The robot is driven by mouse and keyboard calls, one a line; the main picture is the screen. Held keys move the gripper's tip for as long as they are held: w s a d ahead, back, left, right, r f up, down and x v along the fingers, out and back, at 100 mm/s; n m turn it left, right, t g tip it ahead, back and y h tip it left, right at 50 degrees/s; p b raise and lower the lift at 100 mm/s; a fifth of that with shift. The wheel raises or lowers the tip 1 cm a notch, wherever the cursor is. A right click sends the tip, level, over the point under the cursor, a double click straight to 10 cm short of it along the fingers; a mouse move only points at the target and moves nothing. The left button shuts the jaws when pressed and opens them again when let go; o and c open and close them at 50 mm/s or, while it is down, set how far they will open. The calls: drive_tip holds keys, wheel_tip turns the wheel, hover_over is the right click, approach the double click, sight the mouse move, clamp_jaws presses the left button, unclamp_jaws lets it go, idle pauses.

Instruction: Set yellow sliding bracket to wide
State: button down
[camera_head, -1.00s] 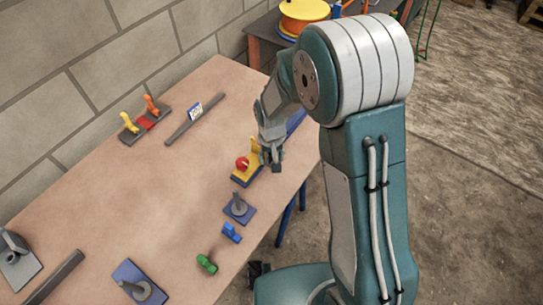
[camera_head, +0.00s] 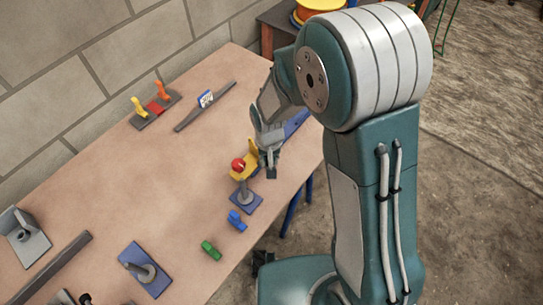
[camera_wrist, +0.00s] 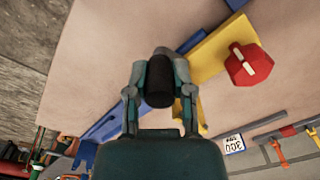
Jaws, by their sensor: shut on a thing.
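The yellow sliding bracket (camera_head: 252,148) has a red knob (camera_head: 238,165) and sits near the table's right edge. In the wrist view the bracket (camera_wrist: 210,55) and its red knob (camera_wrist: 248,65) lie to the upper right of my fingers. A blue rail (camera_head: 296,124) shows behind the bracket; blue (camera_wrist: 106,124) also shows left of my fingers in the wrist view. My gripper (camera_head: 268,163) is shut on the bracket at its right side. A dark cylinder (camera_wrist: 160,82) lies between my fingers; I cannot tell whether it belongs to the bracket. The fingers hide part of the bracket.
A blue plate with a grey post (camera_head: 246,198) stands close in front of the bracket. A blue clip (camera_head: 237,221) and a green clip (camera_head: 211,250) lie nearer. A grey bar with a label (camera_head: 205,102) lies behind left. The table's middle (camera_head: 170,190) is clear.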

drive_tip(key=shift+c, duration=2.4)
unclamp_jaws()
drive_tip(key=shift+s+a, duration=0.1)
drive_tip(key=shift+s, duration=0.15)
drive_tip(key=shift+a, duration=0.25)
drive_tip(key=shift+d+r, duration=0.1)
drive_tip(key=shift+d, duration=0.05)
drive_tip(key=r, duration=1.1)
drive_tip(key=shift+w+a, duration=0.1)
drive_tip(key=shift+a, duration=0.15)
drive_tip(key=shift+r, duration=0.3)
